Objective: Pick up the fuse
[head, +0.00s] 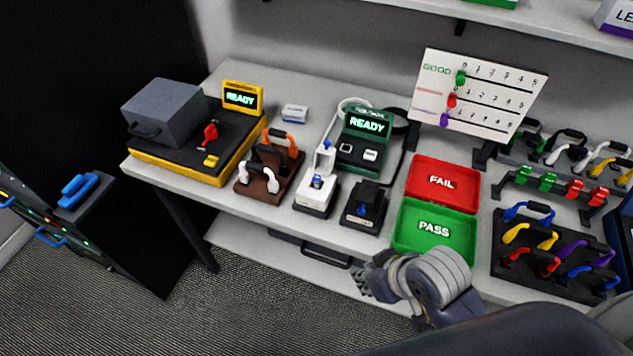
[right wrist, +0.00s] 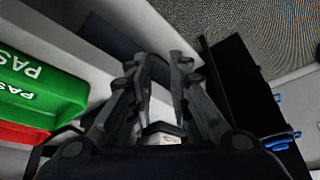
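I cannot tell for certain which item is the fuse. A small blue-and-white part sits on the white fixture (head: 316,195), and a black fixture (head: 364,207) beside it holds a small upright piece. A small blue-and-white box (head: 295,113) lies further back. My right gripper (head: 372,281) hangs at the table's front edge, below the green PASS tray (head: 434,228) and apart from these items. In the right wrist view its fingers (right wrist: 164,60) are spread with a gap between them and hold nothing. My left gripper is out of view.
A yellow-edged tester (head: 180,157) stands at the left, and a green READY meter (head: 365,142) is in the middle. The red FAIL tray (head: 443,182) adjoins PASS. A black rack of coloured handles (head: 515,262) is at right. Open floor (head: 260,310) lies in front.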

